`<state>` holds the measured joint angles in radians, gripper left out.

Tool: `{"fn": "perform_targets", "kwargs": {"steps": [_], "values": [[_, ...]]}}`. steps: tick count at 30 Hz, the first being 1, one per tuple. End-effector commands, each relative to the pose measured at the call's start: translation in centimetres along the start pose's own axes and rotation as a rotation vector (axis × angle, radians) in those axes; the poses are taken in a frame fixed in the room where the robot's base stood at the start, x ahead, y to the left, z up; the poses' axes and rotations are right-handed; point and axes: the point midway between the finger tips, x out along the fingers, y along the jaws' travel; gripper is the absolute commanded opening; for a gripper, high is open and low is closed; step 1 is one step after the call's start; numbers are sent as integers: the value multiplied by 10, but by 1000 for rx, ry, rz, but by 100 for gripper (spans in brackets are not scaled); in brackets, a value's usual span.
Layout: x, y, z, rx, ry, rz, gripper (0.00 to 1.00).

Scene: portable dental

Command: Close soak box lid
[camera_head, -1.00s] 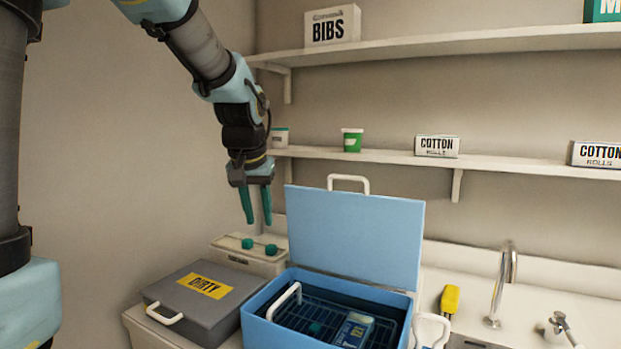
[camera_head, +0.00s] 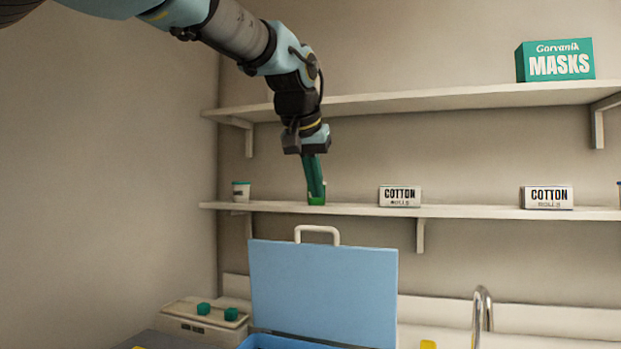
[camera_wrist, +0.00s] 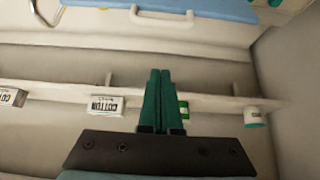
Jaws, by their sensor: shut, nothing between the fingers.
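The soak box is blue, and its lid (camera_head: 322,292) stands open and upright in the head view, with a white handle (camera_head: 317,230) on its top edge. Only a strip of the box body (camera_head: 275,342) shows at the bottom edge; its inside is out of view. My gripper (camera_head: 317,194) is shut and empty, pointing down above the lid's handle and apart from it. In the wrist view the green fingers (camera_wrist: 160,76) are together, and the lid (camera_wrist: 205,8) with its handle (camera_wrist: 160,17) shows at the top.
A masks box (camera_head: 555,60) sits on the upper shelf. A faucet (camera_head: 482,310) stands right of the lid.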

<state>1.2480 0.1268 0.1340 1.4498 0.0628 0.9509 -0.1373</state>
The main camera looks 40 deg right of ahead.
Motion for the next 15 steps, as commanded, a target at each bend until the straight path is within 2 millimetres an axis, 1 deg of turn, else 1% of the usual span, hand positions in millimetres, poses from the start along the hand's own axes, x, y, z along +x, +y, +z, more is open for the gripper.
{"fn": "perform_targets", "kwargs": {"steps": [1,3,8,12,15], "values": [[11,0,0,1,-5,-1,0],[26,0,0,1,-6,-2,0],[58,0,0,2,-4,-1,0],[50,0,18,1,-1,0,0],[47,0,27,1,0,0,0]]}}
